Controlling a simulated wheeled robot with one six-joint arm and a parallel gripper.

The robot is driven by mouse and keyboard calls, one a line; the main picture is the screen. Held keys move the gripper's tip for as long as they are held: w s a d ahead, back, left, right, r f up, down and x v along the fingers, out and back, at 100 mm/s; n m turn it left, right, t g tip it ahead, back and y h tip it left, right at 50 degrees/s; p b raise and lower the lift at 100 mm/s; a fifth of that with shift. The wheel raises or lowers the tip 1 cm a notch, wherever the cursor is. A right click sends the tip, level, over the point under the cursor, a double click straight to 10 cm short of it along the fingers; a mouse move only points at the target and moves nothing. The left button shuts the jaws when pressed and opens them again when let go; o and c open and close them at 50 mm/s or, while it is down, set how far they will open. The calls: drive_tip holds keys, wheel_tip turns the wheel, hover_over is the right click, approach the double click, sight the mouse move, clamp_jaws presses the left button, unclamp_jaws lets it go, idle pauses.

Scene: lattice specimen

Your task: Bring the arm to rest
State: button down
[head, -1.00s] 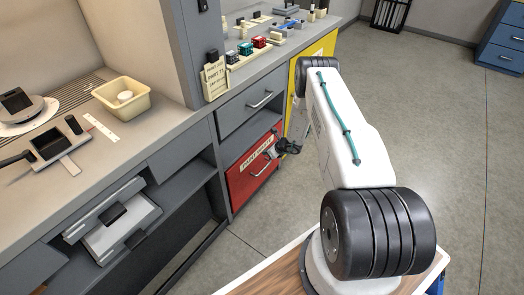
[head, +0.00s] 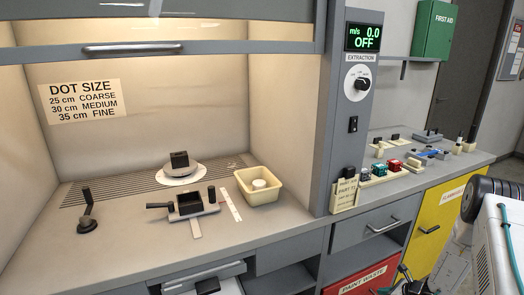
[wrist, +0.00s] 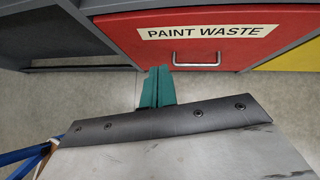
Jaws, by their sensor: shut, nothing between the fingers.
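My arm (head: 495,235), white with a black joint, shows at the lower right of the head view, cut off by the frame edges. My gripper (head: 402,284) is partly visible at the bottom edge, in front of the red paint waste drawer (head: 358,284). In the wrist view my gripper (wrist: 158,78) shows as teal fingers together, with nothing between them. They point toward the red drawer front (wrist: 120,43) and its handle, with no clear contact. The drawer looks closed.
The bench holds a cream tub (head: 265,190), a dark square pan (head: 190,205) and a black block on a round white base (head: 181,170). Yellow cabinet (head: 436,222) stands right of the drawers. Floor (wrist: 60,105) shows below the red drawer.

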drive_tip(key=s+a+r+n+g+y, duration=0.1)
drive_tip(key=s+a+r+n+g, duration=0.4)
drive_tip(key=r, duration=0.6)
drive_tip(key=s+a+r+n+y, duration=0.1)
drive_tip(key=s+a+r+n, duration=0.2)
drive_tip(key=a+r+n, duration=0.6)
drive_tip(key=s+a+r+n+g+y, duration=0.2)
drive_tip(key=s+a+r+n+g, duration=0.15)
drive_tip(key=r, duration=0.95)
drive_tip(key=s+a+r+n+h, duration=0.2)
drive_tip(key=s+r+n+h, duration=0.1)
drive_tip(key=s+r, duration=0.4)
drive_tip(key=s+a+r+n+t+h, duration=0.1)
drive_tip(key=s+r+n, duration=0.4)
drive_tip(key=s, duration=0.5)
drive_tip(key=s+a+r+n+t+h, duration=0.1)
drive_tip(key=s+a+r+n+h, duration=0.2)
drive_tip(key=s+r, duration=0.5)
drive_tip(key=shift+s+a+r+n+h, duration=0.25)
drive_tip(key=shift+a+r+n+h, duration=0.2)
drive_tip(key=shift+r+h, duration=0.5)
